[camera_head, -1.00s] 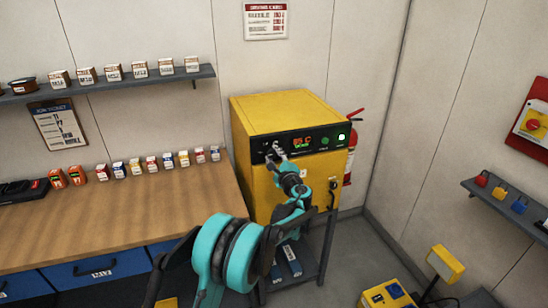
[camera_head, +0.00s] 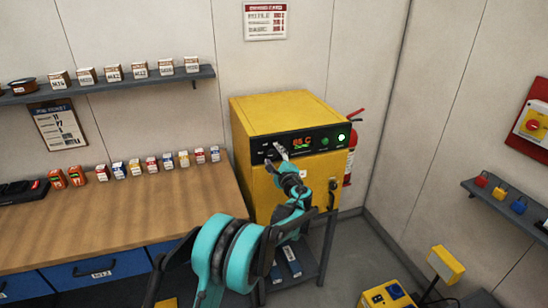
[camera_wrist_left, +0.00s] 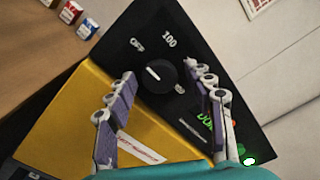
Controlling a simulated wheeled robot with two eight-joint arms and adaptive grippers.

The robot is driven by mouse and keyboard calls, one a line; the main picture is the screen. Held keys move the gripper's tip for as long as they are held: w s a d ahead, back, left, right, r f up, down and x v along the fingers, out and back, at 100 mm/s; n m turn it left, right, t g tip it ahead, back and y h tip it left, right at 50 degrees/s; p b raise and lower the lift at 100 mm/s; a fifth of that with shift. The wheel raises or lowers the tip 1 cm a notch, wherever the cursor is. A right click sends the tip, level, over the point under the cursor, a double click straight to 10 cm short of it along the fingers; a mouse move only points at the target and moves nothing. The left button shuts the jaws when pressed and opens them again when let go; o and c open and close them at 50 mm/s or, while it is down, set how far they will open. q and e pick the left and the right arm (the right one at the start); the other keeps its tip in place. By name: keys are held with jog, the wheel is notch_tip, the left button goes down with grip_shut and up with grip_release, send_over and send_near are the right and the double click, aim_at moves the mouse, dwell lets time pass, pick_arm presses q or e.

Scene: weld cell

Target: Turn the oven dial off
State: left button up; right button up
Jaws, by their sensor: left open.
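The yellow oven (camera_head: 262,192) has a black front panel (camera_head: 317,146) with a red and green display and a lit green lamp. In the left wrist view the round black dial (camera_wrist_left: 160,82) carries a white pointer line toward the upper left. "OFF" and "100" markings show above the dial. My left gripper (camera_wrist_left: 158,70) is open, with one finger on each side of the dial; I cannot tell whether they touch it. In the head view my left gripper (camera_head: 281,152) is in front of the panel's left part and partly covers the dial area. My right gripper is out of view.
A wooden workbench (camera_head: 120,215) with small boxes stands left of the oven. A red extinguisher (camera_head: 350,165) is behind its right side. The oven rests on a grey stand (camera_head: 325,240). A yellow unit (camera_head: 390,296) is on the floor at right.

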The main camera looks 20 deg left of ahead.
pick_arm(q)
jog(key=v, duration=1.2)
jog(key=s+a+n+g+h, duration=0.1)
jog(key=s+a+n+g, duration=0.25)
jog(key=s, duration=0.45)
jog(key=s+a+n+g+h, duration=0.2)
jog(key=s+a+n, duration=0.25)
jog(key=s, duration=0.35)
jog(key=s+d+f+n+h, duration=0.2)
jog(key=s+f+n, duration=0.1)
jog(key=s, duration=0.4)
jog(key=s+d+f+n+g+h, duration=0.1)
jog(key=s+d+f+n+h, duration=0.1)
jog(key=s, duration=0.5)
jog(key=s+d+f+n+g+h+b, duration=0.1)
jog(key=s+d+f+n+h, duration=0.2)
jog(key=s, duration=0.5)
jog(key=shift+d+f+n, duration=0.15)
jog(key=shift+f+n, duration=0.35)
jog(key=shift+f, duration=0.1)
jog(key=shift+c, duration=0.2)
